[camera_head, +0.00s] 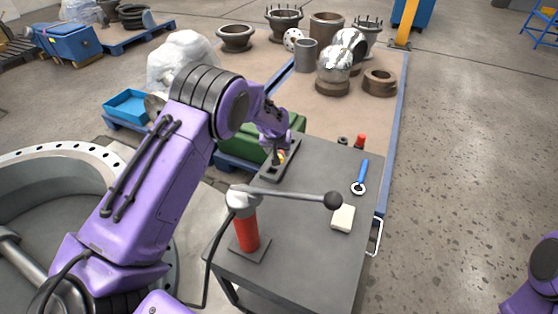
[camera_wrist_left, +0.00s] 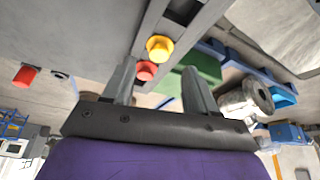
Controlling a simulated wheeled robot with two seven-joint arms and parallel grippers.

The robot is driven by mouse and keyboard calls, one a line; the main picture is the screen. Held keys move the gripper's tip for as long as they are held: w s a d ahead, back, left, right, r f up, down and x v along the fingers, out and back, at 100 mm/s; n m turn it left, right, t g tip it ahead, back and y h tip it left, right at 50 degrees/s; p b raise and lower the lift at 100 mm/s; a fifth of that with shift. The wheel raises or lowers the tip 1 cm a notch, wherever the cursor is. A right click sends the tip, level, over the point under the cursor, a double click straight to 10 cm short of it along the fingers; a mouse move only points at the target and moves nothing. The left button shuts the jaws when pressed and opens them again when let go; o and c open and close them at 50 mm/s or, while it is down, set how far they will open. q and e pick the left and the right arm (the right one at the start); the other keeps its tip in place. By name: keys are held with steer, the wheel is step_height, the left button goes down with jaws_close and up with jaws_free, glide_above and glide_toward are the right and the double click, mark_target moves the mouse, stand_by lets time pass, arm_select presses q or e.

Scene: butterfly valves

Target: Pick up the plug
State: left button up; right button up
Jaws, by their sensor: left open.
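A yellow plug (camera_wrist_left: 160,47) and a red plug (camera_wrist_left: 145,70) sit in a dark grey holder (camera_head: 268,174) at the back left of the grey table. In the head view these plugs (camera_head: 281,156) are small and partly hidden by my gripper. My left gripper (camera_head: 277,148) is just above the holder, pointing down at it. In the left wrist view its fingers (camera_wrist_left: 157,72) are open, with the red plug showing between them. I cannot tell whether they touch it. Another red plug (camera_head: 361,141) stands at the table's back right edge beside a small dark plug (camera_head: 342,141).
The grey table (camera_head: 310,260) also bears a red post with a long lever and ball knob (camera_head: 333,200), a white block (camera_head: 343,218) and a blue wrench (camera_head: 361,178). A green box (camera_head: 235,140) stands behind left. Metal pipe parts lie on the pallet (camera_head: 265,65) beyond.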

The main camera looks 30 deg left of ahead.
arm_select(q)
steer(key=x, duration=0.4)
steer(key=shift+d, duration=0.1)
steer(key=shift+s, duration=0.1)
steer(key=c, duration=0.9)
steer(key=shift+c, duration=0.2)
steer(key=shift+r, duration=0.15)
